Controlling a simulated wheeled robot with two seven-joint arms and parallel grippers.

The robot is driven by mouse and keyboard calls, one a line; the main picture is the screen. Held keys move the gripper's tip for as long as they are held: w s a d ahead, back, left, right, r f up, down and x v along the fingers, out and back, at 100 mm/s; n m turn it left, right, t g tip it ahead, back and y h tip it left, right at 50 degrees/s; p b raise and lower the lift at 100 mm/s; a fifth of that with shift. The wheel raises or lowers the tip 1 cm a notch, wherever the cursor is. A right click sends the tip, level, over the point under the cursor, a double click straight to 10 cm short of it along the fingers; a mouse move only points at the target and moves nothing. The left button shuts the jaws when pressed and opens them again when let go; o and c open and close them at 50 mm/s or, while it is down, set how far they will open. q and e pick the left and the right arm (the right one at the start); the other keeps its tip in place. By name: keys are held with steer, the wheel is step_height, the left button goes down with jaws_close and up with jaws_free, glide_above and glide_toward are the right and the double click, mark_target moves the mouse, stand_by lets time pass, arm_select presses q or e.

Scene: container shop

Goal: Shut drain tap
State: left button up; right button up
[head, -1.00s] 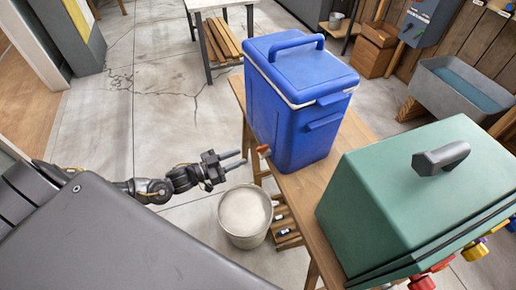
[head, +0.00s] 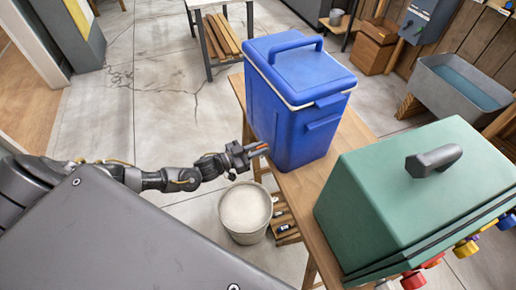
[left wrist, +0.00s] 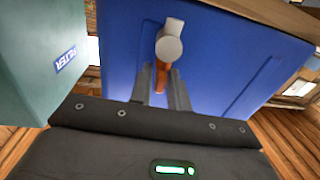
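The blue cooler (head: 300,110) stands on the wooden bench with its lid closed. Its drain tap has a grey spout (left wrist: 169,45) and an orange lever (left wrist: 160,78), on the cooler's side facing my left arm. My left gripper (head: 258,150) is at the tap in the head view. In the left wrist view its two fingers (left wrist: 161,92) lie on either side of the orange lever, open, with the lever between them. I cannot tell whether either finger touches it. My right gripper is not in view.
A pale bucket (head: 244,208) stands on the floor below the tap. A green box (head: 410,195) with coloured taps shares the wooden bench (head: 300,195). A grey water trough (head: 445,85) is at the back right. The floor at left is clear.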

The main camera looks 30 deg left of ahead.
arm_select(q)
jaws_close()
